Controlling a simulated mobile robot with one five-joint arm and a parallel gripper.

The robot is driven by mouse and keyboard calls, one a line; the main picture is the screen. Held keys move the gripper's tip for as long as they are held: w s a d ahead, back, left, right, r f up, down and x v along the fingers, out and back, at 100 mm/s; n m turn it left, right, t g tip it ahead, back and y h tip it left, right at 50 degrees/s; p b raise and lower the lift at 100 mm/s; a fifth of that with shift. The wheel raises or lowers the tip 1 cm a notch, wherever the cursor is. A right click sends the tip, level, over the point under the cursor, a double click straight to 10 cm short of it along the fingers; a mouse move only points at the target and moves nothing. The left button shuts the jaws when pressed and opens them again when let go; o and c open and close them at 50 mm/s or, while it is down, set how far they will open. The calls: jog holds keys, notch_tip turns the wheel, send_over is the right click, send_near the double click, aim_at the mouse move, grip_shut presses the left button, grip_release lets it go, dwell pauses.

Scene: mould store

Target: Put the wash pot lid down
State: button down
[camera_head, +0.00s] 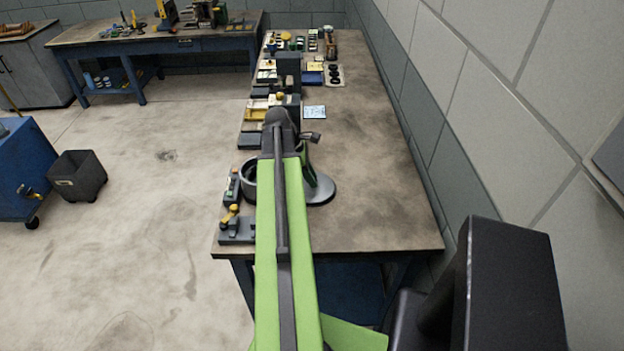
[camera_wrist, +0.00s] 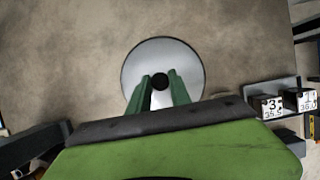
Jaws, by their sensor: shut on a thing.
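The wash pot lid (camera_head: 322,191) is a round, shiny grey disc, partly hidden behind my green arm in the head view. In the wrist view the lid (camera_wrist: 162,56) lies face-on below the gripper, with a dark round knob at its centre. My gripper (camera_wrist: 159,84) is shut on this knob; it also shows in the head view (camera_head: 309,174). The lid is over the workbench top, low down; I cannot tell whether it touches the surface. A dark round pot (camera_head: 246,180), seemingly open, stands left of the lid, partly covered by my arm.
The workbench (camera_head: 378,170) is bare to the right of the lid, up to the block wall. Small fixtures (camera_head: 238,229) line its left edge. A white card (camera_head: 314,112) and several tools lie farther back. Numbered blocks (camera_wrist: 271,107) show at the right of the wrist view.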

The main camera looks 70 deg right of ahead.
jog(key=shift+f, duration=0.2)
jog(key=c, duration=1.2)
grip_release()
jog(key=shift+s, duration=0.1)
jog(key=shift+r, duration=0.1)
jog(key=p+v, duration=1.1)
jog(key=v, duration=0.1)
